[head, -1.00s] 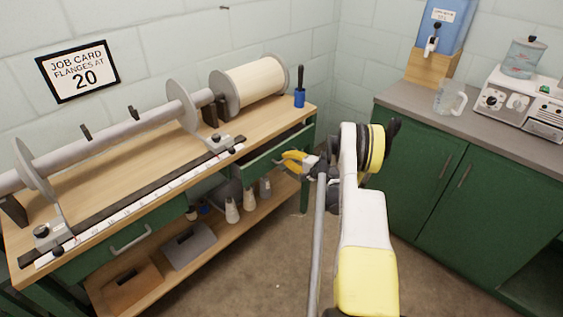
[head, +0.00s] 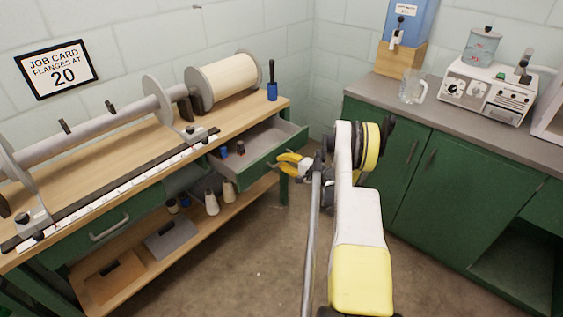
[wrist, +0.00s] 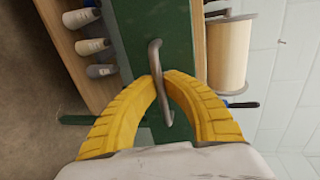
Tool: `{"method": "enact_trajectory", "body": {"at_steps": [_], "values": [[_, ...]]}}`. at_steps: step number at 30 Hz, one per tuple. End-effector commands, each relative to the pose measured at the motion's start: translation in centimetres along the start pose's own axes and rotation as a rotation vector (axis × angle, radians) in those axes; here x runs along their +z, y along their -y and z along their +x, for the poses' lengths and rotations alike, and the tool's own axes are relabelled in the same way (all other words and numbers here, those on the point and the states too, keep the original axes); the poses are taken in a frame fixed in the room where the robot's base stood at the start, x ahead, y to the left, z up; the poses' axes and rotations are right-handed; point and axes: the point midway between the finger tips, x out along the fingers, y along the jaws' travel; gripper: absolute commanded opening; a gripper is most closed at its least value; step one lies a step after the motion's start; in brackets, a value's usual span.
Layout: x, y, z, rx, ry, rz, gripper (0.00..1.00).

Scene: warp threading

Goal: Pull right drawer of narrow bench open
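The narrow bench (head: 130,165) has a wooden top and stands along the left wall. Its right drawer (head: 291,141) is green and stands well out from the bench, its grey inside showing. My gripper (head: 281,163) is at the drawer's front. In the wrist view, the yellow fingers (wrist: 160,76) close around the metal bar handle (wrist: 159,92) on the green drawer front (wrist: 175,45). The head view hides most of the handle behind the fingers.
Small dark and blue items (head: 240,148) lie in the drawer. Cones (head: 212,202) stand on the lower shelf. Green cabinets (head: 400,170) stand at right, with open floor between.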

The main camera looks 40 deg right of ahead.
Motion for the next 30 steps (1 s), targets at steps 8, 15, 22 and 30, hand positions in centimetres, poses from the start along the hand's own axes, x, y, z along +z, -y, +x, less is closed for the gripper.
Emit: {"method": "enact_trajectory", "body": {"at_steps": [8,15,22,30], "values": [[0.0,0.0,0.0,0.000,0.000,0.000,0.32],[-0.1,0.0,-0.7,0.000,-0.001,0.000,0.32],[-0.1,0.0,-5.2,0.000,-0.004,0.000,0.32],[-0.1,0.0,-10.4,0.000,-0.001,0.000,0.32]]}}
